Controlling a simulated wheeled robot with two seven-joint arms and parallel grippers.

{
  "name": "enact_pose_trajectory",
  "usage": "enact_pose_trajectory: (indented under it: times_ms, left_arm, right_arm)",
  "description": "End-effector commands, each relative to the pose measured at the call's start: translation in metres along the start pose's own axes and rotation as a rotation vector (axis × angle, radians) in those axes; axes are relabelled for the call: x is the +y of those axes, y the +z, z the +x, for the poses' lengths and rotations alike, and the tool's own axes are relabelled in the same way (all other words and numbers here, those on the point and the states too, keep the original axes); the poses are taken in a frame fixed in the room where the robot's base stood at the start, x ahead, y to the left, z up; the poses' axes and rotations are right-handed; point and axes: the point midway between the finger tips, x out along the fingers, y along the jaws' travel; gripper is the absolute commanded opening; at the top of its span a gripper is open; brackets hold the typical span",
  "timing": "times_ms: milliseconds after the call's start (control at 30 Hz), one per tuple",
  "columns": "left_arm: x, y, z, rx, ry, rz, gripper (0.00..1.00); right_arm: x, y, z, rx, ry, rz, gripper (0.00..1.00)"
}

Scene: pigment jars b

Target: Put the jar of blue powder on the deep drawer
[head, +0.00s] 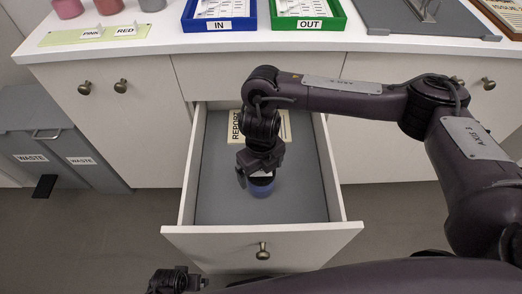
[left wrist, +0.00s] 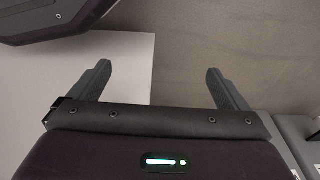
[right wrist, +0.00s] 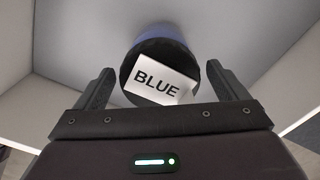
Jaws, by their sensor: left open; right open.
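The jar of blue powder (head: 261,186) stands inside the open deep drawer (head: 300,200), on its grey floor, partly hidden by my right gripper (head: 254,172). In the right wrist view the jar (right wrist: 160,42) shows a dark lid with a white label reading BLUE, between and just beyond the open fingers of my right gripper (right wrist: 164,88). The fingers appear apart from the jar's sides. My left gripper (head: 177,280) is low at the bottom left, outside the drawer; in the left wrist view (left wrist: 160,82) its fingers are open and empty.
A REPORT booklet (head: 240,126) lies at the back of the drawer. Above, the counter holds a blue IN tray (head: 220,24), a green OUT tray (head: 308,22) and jars on a pale green labelled mat (head: 60,38). Grey waste bins (head: 60,150) stand at left.

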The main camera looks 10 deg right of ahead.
Motion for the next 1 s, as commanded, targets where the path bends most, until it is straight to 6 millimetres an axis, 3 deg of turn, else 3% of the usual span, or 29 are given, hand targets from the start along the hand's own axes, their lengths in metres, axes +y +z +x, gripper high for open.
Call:
enact_pose_trajectory:
  times_ms: [33, 300, 500, 1000]
  left_arm:
    - [-0.002, 0.005, 0.004, 0.000, -0.003, -0.004, 0.97]
    - [-0.009, 0.036, 0.033, 0.012, -0.018, -0.016, 0.97]
    - [-0.008, 0.050, 0.038, 0.006, -0.017, -0.013, 0.97]
    - [-0.008, 0.055, 0.041, 0.004, -0.016, -0.012, 0.97]
  right_arm:
    - [-0.001, 0.001, -0.014, -0.004, -0.002, -0.002, 0.93]
    - [-0.001, 0.001, -0.067, -0.004, -0.004, -0.002, 0.93]
    - [-0.001, 0.001, -0.094, -0.001, -0.002, -0.001, 0.93]
    - [0.000, 0.000, -0.102, 0.001, -0.001, 0.000, 0.93]
